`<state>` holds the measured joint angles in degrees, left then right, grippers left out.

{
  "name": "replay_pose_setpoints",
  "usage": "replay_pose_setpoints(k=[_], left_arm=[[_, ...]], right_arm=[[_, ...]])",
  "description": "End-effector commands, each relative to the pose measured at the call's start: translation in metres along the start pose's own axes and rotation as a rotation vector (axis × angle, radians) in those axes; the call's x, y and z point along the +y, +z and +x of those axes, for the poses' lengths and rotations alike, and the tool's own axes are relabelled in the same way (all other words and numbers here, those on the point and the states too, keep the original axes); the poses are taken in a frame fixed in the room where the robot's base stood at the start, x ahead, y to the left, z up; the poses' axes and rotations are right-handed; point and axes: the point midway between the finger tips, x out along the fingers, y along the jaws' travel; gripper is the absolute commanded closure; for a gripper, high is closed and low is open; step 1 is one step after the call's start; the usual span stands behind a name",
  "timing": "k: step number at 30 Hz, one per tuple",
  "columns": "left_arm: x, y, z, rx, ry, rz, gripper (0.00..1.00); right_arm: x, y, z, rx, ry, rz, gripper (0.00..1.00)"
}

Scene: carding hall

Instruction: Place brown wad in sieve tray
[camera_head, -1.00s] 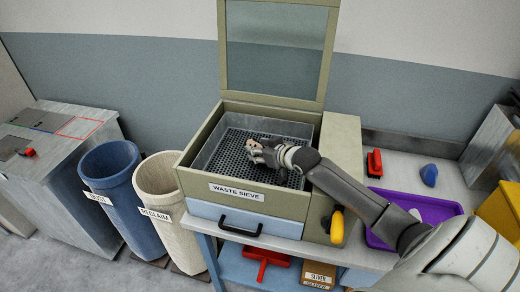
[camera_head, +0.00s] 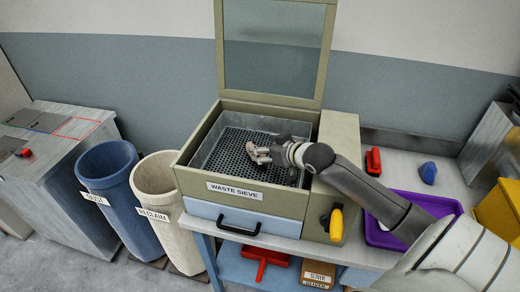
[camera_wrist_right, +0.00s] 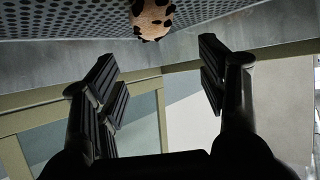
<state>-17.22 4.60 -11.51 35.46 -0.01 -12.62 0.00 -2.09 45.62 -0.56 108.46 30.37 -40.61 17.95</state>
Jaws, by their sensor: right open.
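The sieve tray (camera_head: 225,153) is a grey metal tray with a perforated floor, set inside the olive box labelled WASTE SIEVE. My right gripper (camera_head: 254,154) is inside the tray area, over the perforated floor. In the right wrist view my right gripper (camera_wrist_right: 157,60) has its two fingers wide apart with nothing between them. A tan-brown wad with dark patches (camera_wrist_right: 152,17) shows at the top of that view, beyond the fingertips, against the perforated floor (camera_wrist_right: 60,18). Whether it touches the floor is not clear.
The raised lid (camera_head: 272,50) stands open behind the sieve. Blue (camera_head: 108,190) and cream RECLAIM (camera_head: 160,205) bins stand left. A purple tray (camera_head: 440,206), a red object (camera_head: 373,161) and a blue object (camera_head: 428,173) are on the bench at right.

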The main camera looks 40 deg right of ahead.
Motion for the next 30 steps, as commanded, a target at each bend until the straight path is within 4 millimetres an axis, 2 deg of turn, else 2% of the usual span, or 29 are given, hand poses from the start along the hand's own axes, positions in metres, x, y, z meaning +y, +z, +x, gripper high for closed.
replay_pose_setpoints(k=[3, 9, 30], left_arm=[[0.0, 0.001, 0.005, 0.0, 0.0, 0.0, 0.6], [0.0, 0.001, 0.007, 0.0, 0.0, 0.0, 0.6], [0.0, -0.001, 0.008, 0.003, -0.001, -0.001, 0.6]], right_arm=[[0.0, 0.002, -0.015, -0.001, 0.0, -0.002, 0.34], [0.0, 0.0, -0.027, 0.0, -0.001, 0.001, 0.34], [0.0, -0.004, -0.028, 0.014, 0.004, -0.013, 0.34]])
